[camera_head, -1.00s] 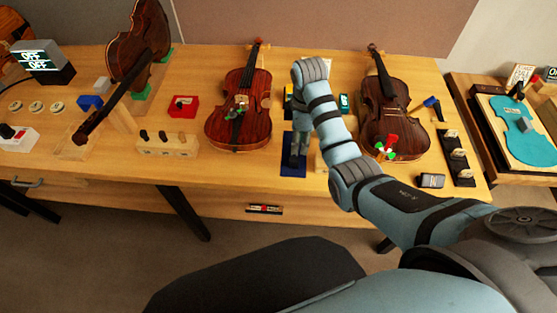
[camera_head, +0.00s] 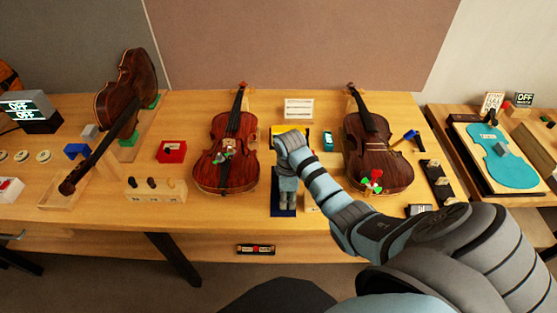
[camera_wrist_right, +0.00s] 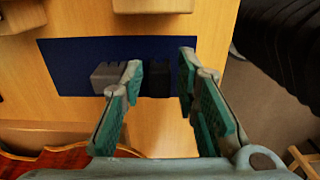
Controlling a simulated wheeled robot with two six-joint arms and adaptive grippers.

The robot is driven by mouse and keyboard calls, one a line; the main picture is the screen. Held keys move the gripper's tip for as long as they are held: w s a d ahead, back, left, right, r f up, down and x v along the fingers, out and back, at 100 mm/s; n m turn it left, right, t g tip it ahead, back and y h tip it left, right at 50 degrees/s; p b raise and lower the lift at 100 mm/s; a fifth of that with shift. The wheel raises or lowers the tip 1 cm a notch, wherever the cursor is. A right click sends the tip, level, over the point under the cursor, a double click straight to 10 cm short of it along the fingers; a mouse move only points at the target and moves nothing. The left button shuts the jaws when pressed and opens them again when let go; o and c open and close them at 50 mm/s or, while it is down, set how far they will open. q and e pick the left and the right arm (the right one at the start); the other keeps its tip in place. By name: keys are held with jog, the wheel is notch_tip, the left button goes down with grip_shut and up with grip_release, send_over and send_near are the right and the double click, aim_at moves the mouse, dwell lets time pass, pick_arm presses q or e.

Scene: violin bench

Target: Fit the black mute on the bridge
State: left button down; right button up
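The black mute (camera_wrist_right: 160,83) lies on a dark blue mat (camera_wrist_right: 62,60), beside a grey notched block (camera_wrist_right: 108,76). My right gripper (camera_wrist_right: 158,70) is open, its green-padded fingers on either side of the mute in the wrist view; I cannot tell whether they touch it. In the head view my right gripper (camera_head: 286,193) points down over the blue mat (camera_head: 283,211) and hides the mute. Two violins flank it, a middle one (camera_head: 240,172) and a right one (camera_head: 383,150), with small coloured parts near their bridges. My left gripper is out of view.
A red box (camera_head: 171,152) and a wooden block with pegs (camera_head: 156,190) stand left of the middle violin. A black strip (camera_head: 437,182) lies right of the right violin. A white card (camera_head: 298,108) stands behind the mat.

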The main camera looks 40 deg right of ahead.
jog(key=shift+f, duration=0.9)
jog(key=c, duration=0.6)
jog(key=shift+c, duration=0.2)
jog(key=shift+r, duration=0.1)
